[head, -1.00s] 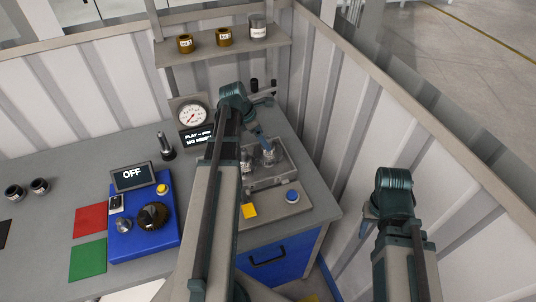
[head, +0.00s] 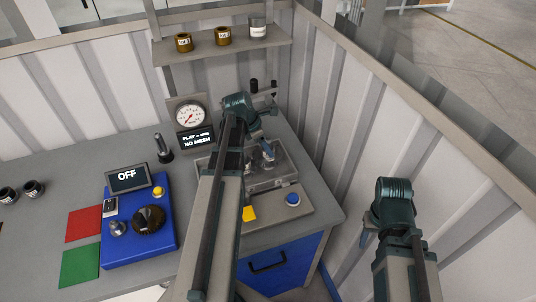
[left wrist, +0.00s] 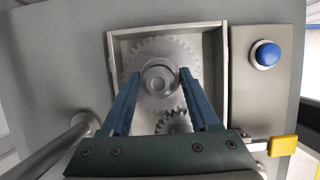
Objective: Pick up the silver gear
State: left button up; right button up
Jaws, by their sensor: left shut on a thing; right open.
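The large silver gear (left wrist: 143,49) lies in a shallow grey tray (left wrist: 222,100) in the left wrist view, with a round hub (left wrist: 158,82) at its middle. My left gripper (left wrist: 159,75) has one blue finger on each side of this hub and is shut on it. A smaller, darker gear (left wrist: 174,122) meshes or nearly meshes with it below, partly hidden by the fingers. In the head view my left gripper (head: 267,152) reaches into the clear-walled box (head: 284,170); the gears are small there. My right gripper (head: 368,232) is open and empty, off the bench's right side.
A blue button (head: 292,199) and a yellow block (head: 249,213) are in front of the box. A dial gauge (head: 190,116) and a "NO MESH" display (head: 196,138) stand behind. A blue control panel (head: 140,230) is at left. Corrugated walls (head: 400,150) close the right side.

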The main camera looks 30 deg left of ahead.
pick_arm(q)
jog(key=shift+c, duration=1)
jog(key=shift+r, duration=0.15)
pick_arm(e)
jog(key=shift+r, duration=0.2)
